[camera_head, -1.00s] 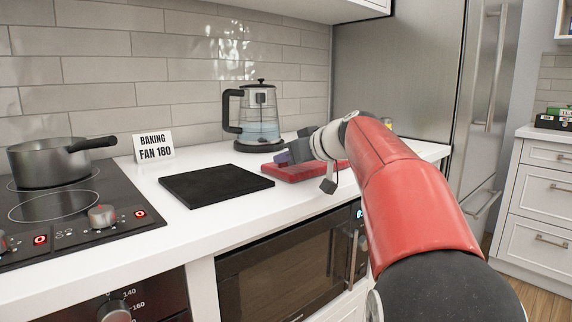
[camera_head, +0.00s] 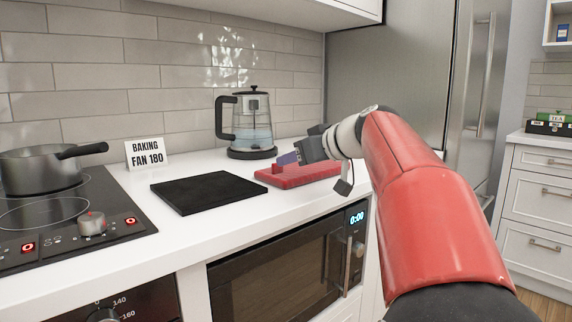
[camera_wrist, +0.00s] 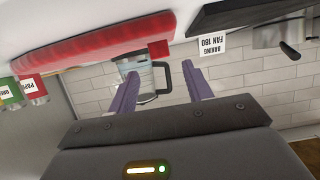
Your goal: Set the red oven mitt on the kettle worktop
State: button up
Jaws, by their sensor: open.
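The red oven mitt (camera_head: 300,174) lies flat on the white kettle worktop (camera_head: 215,228), to the right of a black board and in front of the glass kettle (camera_head: 250,125). In the wrist view, which is upside down, the mitt (camera_wrist: 85,42) runs across the upper left. The fingers (camera_wrist: 160,72) are apart with nothing between them but the view of the kettle (camera_wrist: 152,82) beyond. Part of the mitt's far edge is hidden by the gripper in the head view.
The black board (camera_head: 211,191) and a "BAKING FAN 180" sign (camera_head: 146,153) stand left of the mitt. A pot (camera_head: 40,168) sits on the hob further left. A microwave (camera_head: 285,265) is under the worktop. Labelled jars (camera_wrist: 30,90) show in the wrist view.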

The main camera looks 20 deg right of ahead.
jog(key=v, duration=0.6)
jog(key=shift+s+d+r, duration=0.1)
jog(key=shift+s+r, duration=0.05)
jog(key=shift+s, duration=0.2)
